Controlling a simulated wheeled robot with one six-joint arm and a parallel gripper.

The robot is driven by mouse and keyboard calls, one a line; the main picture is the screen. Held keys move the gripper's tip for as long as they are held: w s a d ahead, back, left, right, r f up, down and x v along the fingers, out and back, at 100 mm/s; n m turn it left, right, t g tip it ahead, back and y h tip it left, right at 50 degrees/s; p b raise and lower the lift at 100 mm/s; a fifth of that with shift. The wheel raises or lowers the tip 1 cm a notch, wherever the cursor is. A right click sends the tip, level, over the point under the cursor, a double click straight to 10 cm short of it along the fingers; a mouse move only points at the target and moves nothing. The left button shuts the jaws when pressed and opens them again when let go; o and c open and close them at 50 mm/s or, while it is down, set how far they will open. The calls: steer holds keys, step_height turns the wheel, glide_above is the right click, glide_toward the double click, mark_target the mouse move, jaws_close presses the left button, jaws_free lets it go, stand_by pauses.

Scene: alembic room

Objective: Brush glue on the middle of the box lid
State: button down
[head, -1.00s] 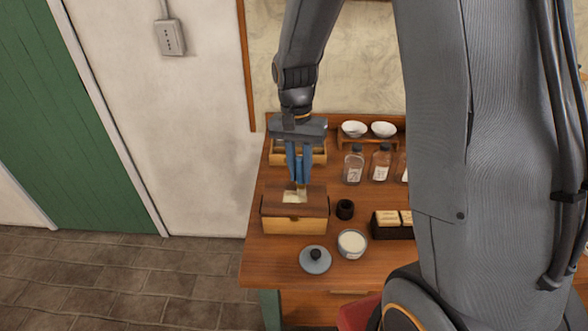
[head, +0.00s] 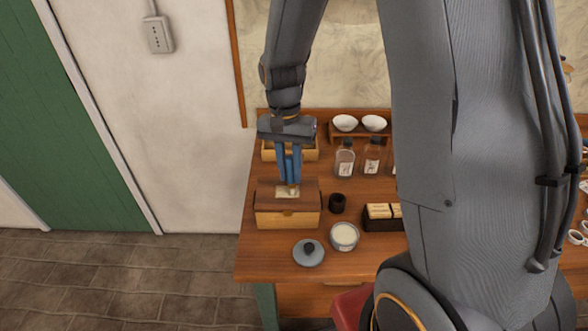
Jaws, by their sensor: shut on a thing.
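The wooden box (head: 288,219) stands near the left end of the table, with its brown lid (head: 309,196) closed. A pale patch (head: 285,193) lies in the middle of the lid. My gripper (head: 291,180) points down over the lid, its blue fingers shut on a small brush (head: 293,188). The brush end is at the pale patch; I cannot tell whether it touches. Most of the brush is hidden by the fingers. An open jar of white glue (head: 344,236) stands to the right and in front of the box. A grey lid with a knob (head: 309,252) lies left of the jar.
A small black pot (head: 337,203) stands just right of the box. A dark holder with cards (head: 380,217) is further right. Bottles (head: 345,160) and white bowls (head: 345,122) stand behind. A wooden tray (head: 310,154) lies behind the box. The table's front left corner is bare.

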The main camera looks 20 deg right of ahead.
steer(key=shift+w+a, duration=0.3)
steer(key=shift+a, duration=0.6)
steer(key=shift+w+a, duration=0.25)
steer(key=shift+a, duration=0.6)
steer(key=shift+s+d+p, duration=0.25)
steer(key=shift+d, duration=0.5)
steer(key=shift+s+d+p, duration=0.25)
steer(key=shift+d+p, duration=0.05)
steer(key=shift+d, duration=0.5)
steer(key=shift+s+d+p, duration=0.25)
steer(key=shift+d, duration=0.5)
steer(key=shift+w+a, duration=0.25)
steer(key=shift+a, duration=0.5)
steer(key=shift+w+a, duration=0.25)
steer(key=shift+a, duration=0.55)
steer(key=shift+w+a, duration=0.25)
steer(key=shift+a, duration=0.5)
steer(key=shift+w, duration=0.1)
steer(key=shift+w+d, duration=0.25)
steer(key=shift+w, duration=0.4)
steer(key=shift+r, duration=0.1)
